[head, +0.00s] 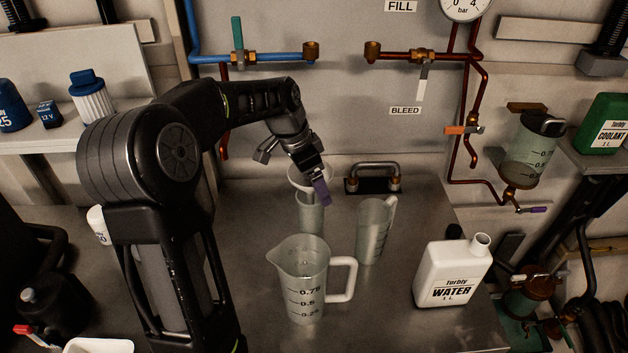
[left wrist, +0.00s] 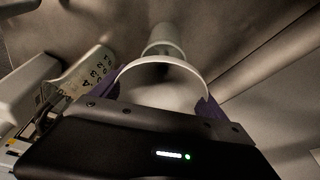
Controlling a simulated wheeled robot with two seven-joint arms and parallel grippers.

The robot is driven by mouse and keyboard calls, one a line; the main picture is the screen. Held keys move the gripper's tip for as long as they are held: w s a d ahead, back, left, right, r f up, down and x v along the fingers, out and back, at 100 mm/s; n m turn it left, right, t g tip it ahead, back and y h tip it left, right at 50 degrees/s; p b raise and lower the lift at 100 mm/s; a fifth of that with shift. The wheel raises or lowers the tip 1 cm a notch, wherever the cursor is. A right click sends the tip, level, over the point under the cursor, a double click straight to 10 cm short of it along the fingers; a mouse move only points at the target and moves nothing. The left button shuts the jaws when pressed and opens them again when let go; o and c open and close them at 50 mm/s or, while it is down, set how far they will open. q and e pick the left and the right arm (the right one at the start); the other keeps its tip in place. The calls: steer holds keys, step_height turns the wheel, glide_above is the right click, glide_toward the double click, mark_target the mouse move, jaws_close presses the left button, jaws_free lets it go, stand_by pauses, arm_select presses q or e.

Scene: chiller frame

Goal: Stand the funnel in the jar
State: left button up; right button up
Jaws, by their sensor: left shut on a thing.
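The white funnel (head: 297,174) is held by its rim in my left gripper (head: 320,180), whose purple fingertips are partly visible. In the left wrist view the funnel's rim (left wrist: 160,66) arcs between the two purple fingers of the left gripper (left wrist: 155,100). A small pale green jar (head: 310,215) stands upright on the bench directly below the funnel in the head view. It also shows just beyond the rim in the left wrist view (left wrist: 163,40). The spout is hidden, so I cannot tell whether it is inside the jar. My right gripper is out of view.
A large measuring jug (head: 300,268) stands in front of the jar, and a smaller jug (head: 374,235) to its right. A white water bottle (head: 450,272) stands further right. A black handle (head: 373,180) is behind. Pipes and valves line the back panel.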

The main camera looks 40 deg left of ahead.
arm_select(q)
steer(key=shift+f+b, duration=1.05)
steer(key=shift+f, duration=0.45)
steer(key=shift+f, duration=0.2)
steer(key=o, duration=1.3)
